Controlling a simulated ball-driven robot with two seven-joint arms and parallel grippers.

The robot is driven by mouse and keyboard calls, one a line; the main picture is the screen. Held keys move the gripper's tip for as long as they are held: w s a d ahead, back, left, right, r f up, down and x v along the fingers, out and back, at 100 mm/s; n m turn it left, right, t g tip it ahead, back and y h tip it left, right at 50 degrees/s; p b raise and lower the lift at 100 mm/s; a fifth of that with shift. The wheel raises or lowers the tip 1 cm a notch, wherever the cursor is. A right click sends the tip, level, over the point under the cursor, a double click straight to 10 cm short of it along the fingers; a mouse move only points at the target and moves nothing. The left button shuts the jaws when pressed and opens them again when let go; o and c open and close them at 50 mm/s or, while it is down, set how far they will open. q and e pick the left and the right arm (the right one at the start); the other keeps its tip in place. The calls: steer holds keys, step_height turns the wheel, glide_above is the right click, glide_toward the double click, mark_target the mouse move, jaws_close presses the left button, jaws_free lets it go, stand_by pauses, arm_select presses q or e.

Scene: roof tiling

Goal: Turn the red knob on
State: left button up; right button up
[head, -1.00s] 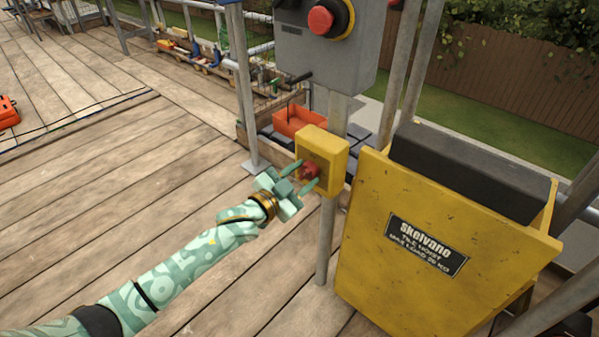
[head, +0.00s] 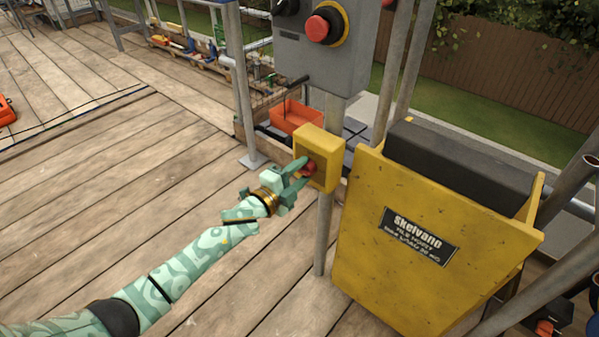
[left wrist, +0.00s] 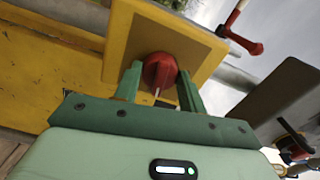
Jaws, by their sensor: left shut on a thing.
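The red knob (left wrist: 160,71) sits on the front of a yellow box (head: 331,146) fixed to a grey post. In the left wrist view the knob has a white line on its lower part. My left gripper (head: 304,170) is at the knob, its two green fingers (left wrist: 160,85) on either side, shut on it. In the head view the fingers partly hide the knob. My right gripper is not in view.
A grey control box (head: 335,62) with a red button (head: 325,25) is above on the post. A yellow tile hoist bin (head: 400,270) stands close on the right. An orange tray (head: 292,117) lies behind. The wooden deck (head: 130,190) at left is mostly clear.

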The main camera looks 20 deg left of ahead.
arm_select(q)
steer(key=shift+m, duration=0.9)
steer(key=shift+f, duration=0.1)
steer(key=o, duration=1)
steer(key=shift+c, duration=0.2)
steer(key=shift+s, duration=0.1)
steer(key=shift+s+a+p, duration=0.15)
steer(key=shift+s+p, duration=0.15)
steer(key=shift+s, duration=0.1)
steer(key=p+v, duration=0.4)
steer(key=v, duration=1.1)
steer(key=shift+s, duration=0.15)
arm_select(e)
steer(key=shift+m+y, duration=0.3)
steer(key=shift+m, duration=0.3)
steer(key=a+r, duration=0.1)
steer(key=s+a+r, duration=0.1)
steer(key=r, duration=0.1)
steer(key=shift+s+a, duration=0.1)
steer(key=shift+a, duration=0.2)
